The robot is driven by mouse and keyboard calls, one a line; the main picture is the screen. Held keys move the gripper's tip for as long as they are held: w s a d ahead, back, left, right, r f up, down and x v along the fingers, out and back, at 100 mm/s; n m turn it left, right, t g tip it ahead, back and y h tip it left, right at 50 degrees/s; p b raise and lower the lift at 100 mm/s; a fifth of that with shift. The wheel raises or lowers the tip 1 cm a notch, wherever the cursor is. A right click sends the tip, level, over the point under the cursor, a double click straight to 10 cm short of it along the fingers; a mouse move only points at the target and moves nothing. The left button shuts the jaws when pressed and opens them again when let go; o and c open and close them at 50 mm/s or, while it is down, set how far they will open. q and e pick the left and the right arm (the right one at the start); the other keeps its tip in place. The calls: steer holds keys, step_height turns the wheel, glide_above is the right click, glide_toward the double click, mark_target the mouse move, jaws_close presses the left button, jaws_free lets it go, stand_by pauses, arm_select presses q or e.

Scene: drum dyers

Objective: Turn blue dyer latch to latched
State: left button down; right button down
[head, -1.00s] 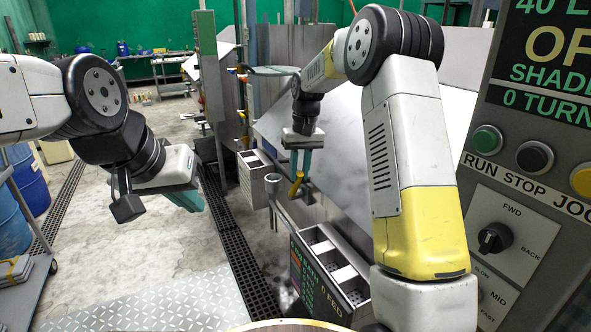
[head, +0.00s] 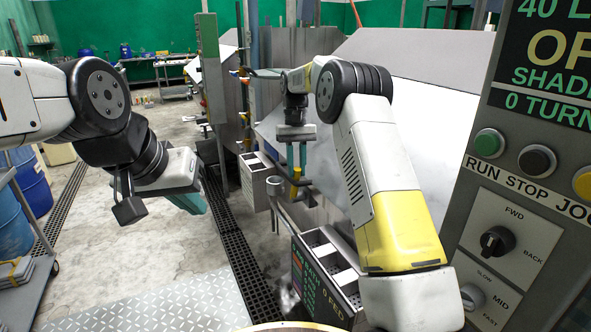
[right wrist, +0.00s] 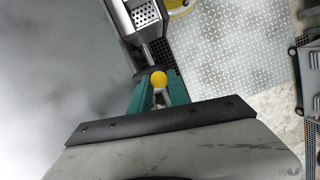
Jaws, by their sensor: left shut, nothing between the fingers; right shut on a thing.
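The latch handle, a yellow-tipped grip (head: 296,174), stands at the front of the grey metal dyer (head: 400,130). My right gripper (head: 297,160) reaches down to it from above with its teal fingers shut around it. In the right wrist view the round yellow end of the handle (right wrist: 158,80) shows between the two teal fingers of my right gripper (right wrist: 159,88), near a metal rod. In the head view the handle looks close to upright. Its lower end and pivot are partly hidden, so I cannot tell the latch's exact position. My left gripper (head: 188,200) is shut and empty, hanging over open floor.
A control panel (head: 530,170) with buttons and a knob stands close on the right. Blue drums (head: 28,180) and a cart (head: 30,270) stand at left. The floor between is clear.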

steer(key=shift+w+a+r+g+h, duration=0.1)
steer(key=shift+w+a+g+h, duration=0.2)
steer(key=shift+w+g, duration=0.4)
steer(key=shift+w, duration=0.1)
steer(key=c, duration=1.3)
jaws_free()
steer(key=shift+o, duration=0.2)
steer(key=shift+r, duration=1.7)
steer(key=shift+s+r, duration=0.1)
steer(key=shift+s, duration=0.1)
steer(key=s+a+r, duration=0.1)
steer(key=s, duration=1.4)
steer(key=shift+s+r, duration=0.2)
steer(key=shift+s, duration=0.15)
